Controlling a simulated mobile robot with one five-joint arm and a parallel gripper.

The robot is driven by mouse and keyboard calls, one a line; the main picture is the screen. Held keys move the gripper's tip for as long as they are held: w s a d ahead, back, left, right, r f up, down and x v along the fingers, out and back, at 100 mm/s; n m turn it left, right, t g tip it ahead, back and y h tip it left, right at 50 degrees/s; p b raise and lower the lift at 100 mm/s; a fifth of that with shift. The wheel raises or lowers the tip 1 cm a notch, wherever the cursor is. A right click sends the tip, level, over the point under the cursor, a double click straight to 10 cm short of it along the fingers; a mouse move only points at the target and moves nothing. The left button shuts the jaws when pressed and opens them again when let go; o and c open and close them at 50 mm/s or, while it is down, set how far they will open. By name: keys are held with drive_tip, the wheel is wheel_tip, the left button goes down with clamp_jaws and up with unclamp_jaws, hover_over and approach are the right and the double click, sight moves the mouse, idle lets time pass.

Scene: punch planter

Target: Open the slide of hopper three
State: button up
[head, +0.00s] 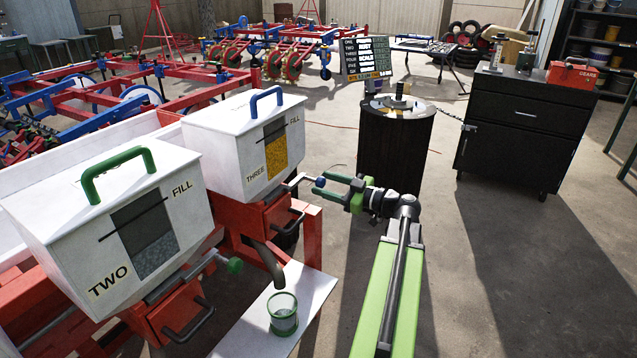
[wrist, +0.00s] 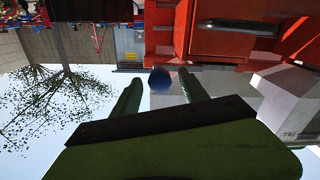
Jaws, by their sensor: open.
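Hopper three (head: 225,160) is a white box with a blue lid handle (head: 266,97), the label THREE and a window showing yellow grain. Its slide rod ends in a blue knob (head: 320,182) at the right, also seen in the wrist view (wrist: 160,80). My gripper (head: 324,184) is open and empty. Its two green fingers point toward the hopper, with the knob between or just beyond their tips. I cannot tell whether a finger touches it. The slide's plate inside the red housing (head: 268,214) is hidden.
Hopper two (head: 100,235), with a green handle and green slide knob (head: 235,266), stands at the front left. A glass (head: 283,315) stands on a white board (head: 303,283) below a spout (head: 270,264). A dark drum (head: 378,143) stands behind my arm. Floor at right is clear.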

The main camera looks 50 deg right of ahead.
drive_tip(key=shift+x, duration=1.4)
clamp_jaws()
idle(0.4)
